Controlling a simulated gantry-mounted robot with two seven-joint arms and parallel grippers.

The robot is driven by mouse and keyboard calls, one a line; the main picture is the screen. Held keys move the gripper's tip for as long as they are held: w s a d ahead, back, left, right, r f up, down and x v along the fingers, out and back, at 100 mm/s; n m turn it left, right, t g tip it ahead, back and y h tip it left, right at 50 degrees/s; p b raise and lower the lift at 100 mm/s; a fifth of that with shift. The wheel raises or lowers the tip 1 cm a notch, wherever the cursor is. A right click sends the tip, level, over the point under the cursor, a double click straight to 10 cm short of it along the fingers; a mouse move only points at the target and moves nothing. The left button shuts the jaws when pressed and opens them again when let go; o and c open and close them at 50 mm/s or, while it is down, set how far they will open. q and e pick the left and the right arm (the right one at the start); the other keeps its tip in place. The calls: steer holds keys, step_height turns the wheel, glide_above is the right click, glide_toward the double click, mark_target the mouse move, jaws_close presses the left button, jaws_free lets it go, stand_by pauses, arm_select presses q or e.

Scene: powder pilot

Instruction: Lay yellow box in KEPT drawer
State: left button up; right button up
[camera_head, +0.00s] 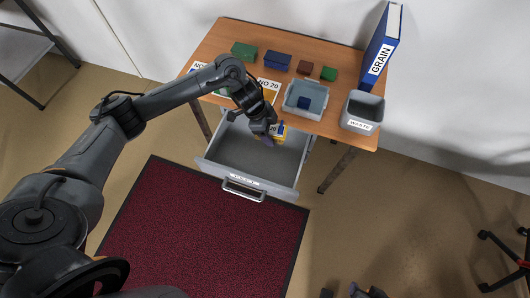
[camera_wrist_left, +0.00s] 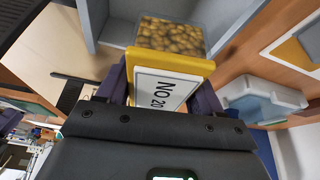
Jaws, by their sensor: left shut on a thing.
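The yellow box (camera_head: 281,129) has a yellow face with a white "NO 20" label and a clear body full of brownish-yellow lumps; it also shows in the left wrist view (camera_wrist_left: 172,68). My left gripper (camera_head: 268,134) is shut on it, its dark fingers on both sides of the label. The grey drawer (camera_head: 240,150) under the table is pulled open and looks empty. Its front label is too small to read. The box is above the drawer's back right part, by the table's front edge. Dark parts at the bottom edge of the head view may be my right gripper (camera_head: 356,291).
On the table (camera_head: 215,45) stand green, blue and dark red boxes, a blue-grey tray (camera_head: 317,92) with a dark blue box inside, a grey WASTE bin (camera_head: 362,110) and a blue GRAIN binder (camera_head: 384,45). A red mat (camera_head: 200,235) covers the floor in front.

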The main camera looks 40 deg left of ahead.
arm_select(q)
steer(key=m+b, duration=0.1)
steer(key=b, duration=0.4)
glide_above(259, 162)
step_height(259, 162, down, 11)
steer(key=shift+m+g, duration=0.3)
steer(key=f+b, duration=0.1)
steer(key=f, duration=0.1)
steer(key=a+f+b, duration=0.1)
steer(key=f, duration=0.2)
steer(key=shift+s+a+f, duration=0.1)
steer(key=shift+s+f, duration=0.1)
steer(key=shift+f, duration=0.15)
steer(key=shift+f+b, duration=0.3)
steer(key=shift+f, duration=0.25)
step_height(259, 162, down, 3)
steer(key=shift+r+b, duration=0.15)
steer(key=shift+b, duration=0.5)
steer(key=shift+f, duration=0.3)
arm_select(e)
step_height(259, 162, down, 11)
steer(key=shift+r, duration=0.15)
arm_select(q)
steer(key=shift+f, duration=0.2)
steer(key=o, duration=1.2)
arm_select(e)
steer(key=shift+a, duration=0.15)
